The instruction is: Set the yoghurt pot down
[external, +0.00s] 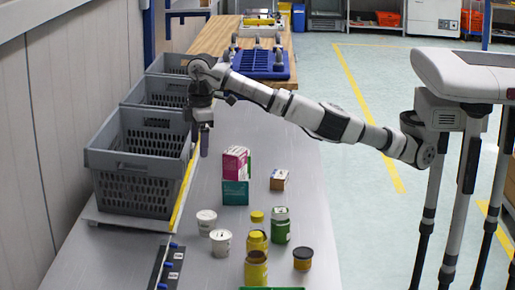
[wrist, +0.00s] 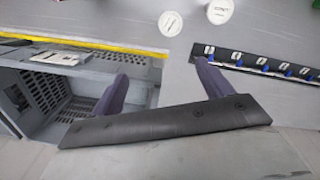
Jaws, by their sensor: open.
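Two white lidded pots stand upright on the grey table, left of the jars. The farther pot (external: 206,222) and the nearer pot (external: 221,243) are close together, and I cannot tell which is the yoghurt pot. Their round white lids also show at the top of the wrist view, one lid (wrist: 170,22) left of the other lid (wrist: 220,11). My gripper (external: 204,152) points down beside the nearest grey crate (external: 130,190), above the table and apart from the pots. In the wrist view its dark fingers (wrist: 162,70) are spread with nothing between them.
Grey crates stand in a row on the left behind a yellow strip (external: 183,190). Pink and green boxes (external: 235,190), a small brown box (external: 278,179), yellow jars (external: 256,268), a green jar (external: 280,226) and a dark jar (external: 303,259) stand nearby. A black strip with blue knobs (external: 167,266) lies in front.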

